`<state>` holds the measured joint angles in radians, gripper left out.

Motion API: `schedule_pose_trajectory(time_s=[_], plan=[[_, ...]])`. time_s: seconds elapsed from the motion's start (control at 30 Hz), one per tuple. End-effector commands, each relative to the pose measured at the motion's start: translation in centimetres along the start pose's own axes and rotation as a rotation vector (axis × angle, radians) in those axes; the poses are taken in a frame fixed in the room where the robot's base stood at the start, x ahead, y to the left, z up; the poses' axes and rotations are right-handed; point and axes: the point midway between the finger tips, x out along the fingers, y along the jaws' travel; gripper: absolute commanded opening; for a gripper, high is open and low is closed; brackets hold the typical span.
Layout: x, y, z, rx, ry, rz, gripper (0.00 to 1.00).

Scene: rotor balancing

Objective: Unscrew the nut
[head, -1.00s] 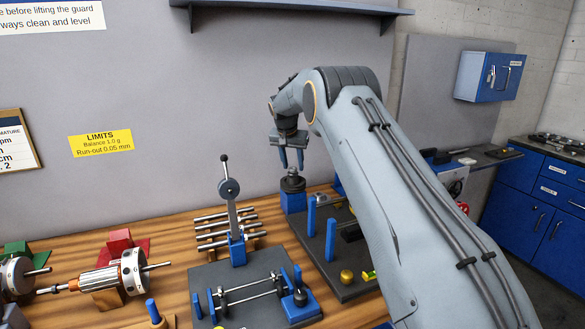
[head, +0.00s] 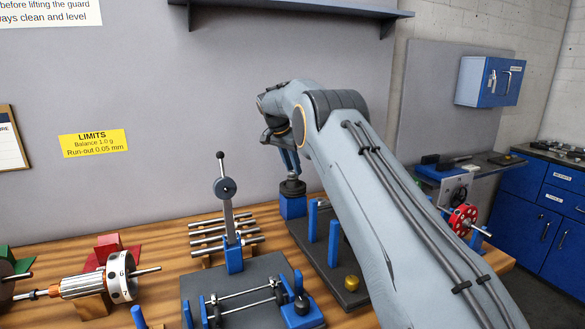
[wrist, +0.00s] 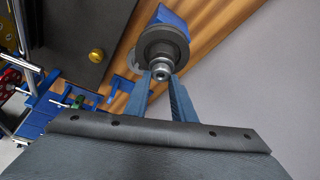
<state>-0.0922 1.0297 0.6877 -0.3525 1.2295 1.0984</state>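In the head view a dark round fitting (head: 292,188) sits on a blue block (head: 293,207) at the back of the bench. My gripper (head: 291,172) points down just above it, partly hidden by my arm. In the wrist view the fitting is a dark disc (wrist: 164,42) with a small silver ring-shaped nut (wrist: 161,69) at its centre. The two blue fingers of my gripper (wrist: 159,76) are apart, with their tips on either side of the nut. I cannot tell whether they touch it.
A dark plate with blue posts (head: 333,243) and a brass knob (head: 351,283) lies beside the fitting. A lever stand (head: 231,215), a rack of metal shafts (head: 208,231) and a rotor (head: 122,276) stand to the left. The wall is close behind.

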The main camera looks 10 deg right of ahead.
Motion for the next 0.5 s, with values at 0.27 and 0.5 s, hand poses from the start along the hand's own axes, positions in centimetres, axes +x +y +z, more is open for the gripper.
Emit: schedule_pose_trajectory(time_s=[0.27,0.5], plan=[[-0.28,0.19,-0.06,-0.099,-0.001,-0.041,0.0],[-0.21,0.13,-0.09,-0.364,-0.001,-0.152,0.0]])
